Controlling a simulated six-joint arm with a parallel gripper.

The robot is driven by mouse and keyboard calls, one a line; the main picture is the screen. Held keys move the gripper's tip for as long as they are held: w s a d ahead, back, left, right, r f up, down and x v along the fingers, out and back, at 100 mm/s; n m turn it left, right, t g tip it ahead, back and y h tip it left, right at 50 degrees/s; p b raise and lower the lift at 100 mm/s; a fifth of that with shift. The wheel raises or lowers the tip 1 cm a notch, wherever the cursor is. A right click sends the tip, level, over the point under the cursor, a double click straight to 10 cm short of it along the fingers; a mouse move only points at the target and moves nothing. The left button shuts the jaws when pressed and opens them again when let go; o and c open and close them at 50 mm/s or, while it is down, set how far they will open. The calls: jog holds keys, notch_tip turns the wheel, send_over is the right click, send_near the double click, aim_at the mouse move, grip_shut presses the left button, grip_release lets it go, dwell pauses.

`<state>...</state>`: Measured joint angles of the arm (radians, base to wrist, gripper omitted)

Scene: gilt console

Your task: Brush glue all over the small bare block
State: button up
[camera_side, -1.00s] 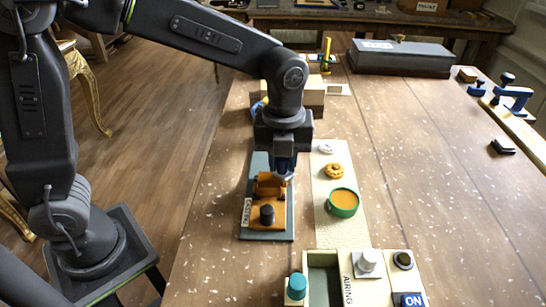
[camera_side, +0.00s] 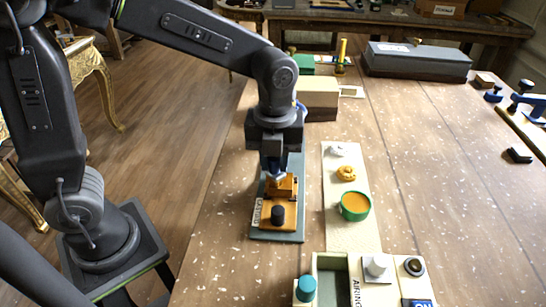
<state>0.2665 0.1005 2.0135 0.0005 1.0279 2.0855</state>
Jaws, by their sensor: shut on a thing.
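A small orange-brown block (camera_side: 288,187) sits in a wooden holder with a black knob (camera_side: 278,214), on a teal board (camera_side: 290,237). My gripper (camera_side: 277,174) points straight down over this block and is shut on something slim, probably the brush. The brush is mostly hidden by the fingers, and its lower end is at the block's top; I cannot tell whether it touches. How much glue covers the block is too small to tell. A green-rimmed pot (camera_side: 355,206) with orange contents, likely the glue, stands to the right on a cream strip (camera_side: 341,236).
An orange ring-shaped piece (camera_side: 347,173) and a white piece (camera_side: 338,151) lie behind the pot. A box (camera_side: 318,99) stands behind my gripper. A tray marked AIRING (camera_side: 330,262) and knobs are in front. The table's right middle is clear.

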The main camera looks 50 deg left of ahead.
jog(key=shift+w+d, duration=1.25)
jog(key=shift+d, duration=0.05)
jog(key=shift+w+a, duration=0.3)
jog(key=shift+w, duration=0.1)
jog(key=shift+s+a, duration=1.8)
jog(key=shift+w+d, duration=1.8)
jog(key=shift+s+a+r, duration=0.1)
jog(key=shift+s+a, duration=1.65)
notch_tip(320, 180, up, 8)
jog(key=shift+f, duration=0.25)
